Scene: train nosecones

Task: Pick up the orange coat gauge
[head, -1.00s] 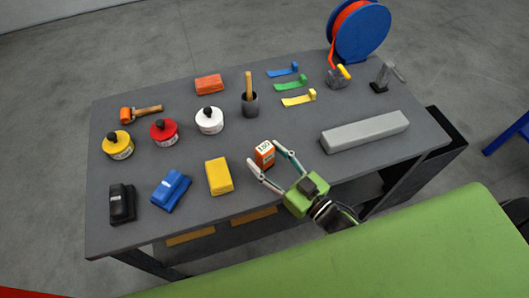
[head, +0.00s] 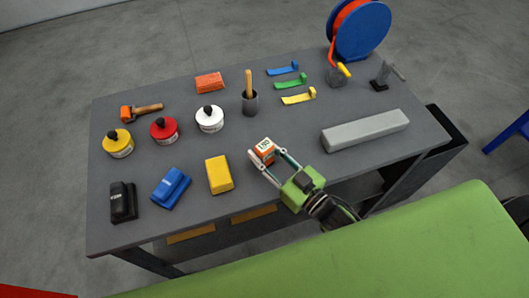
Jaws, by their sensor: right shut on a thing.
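The orange coat gauge (head: 265,154) is a small orange block with a white face bearing dark digits. It is near the front middle of the grey table (head: 290,130) in the head view. My right gripper (head: 267,160) reaches in from the lower right and is shut on the gauge, one finger on each side. The gauge's lower part is partly hidden by the fingers. I cannot tell whether its base is clear of the table. My left gripper is not in view.
A yellow block (head: 219,174) stands left of the gauge, with a blue block (head: 171,188) and a black block (head: 122,202) beyond. A long grey bar (head: 365,131) lies to the right. Yellow, red and white (head: 209,119) tins and a brush cup (head: 250,102) stand behind.

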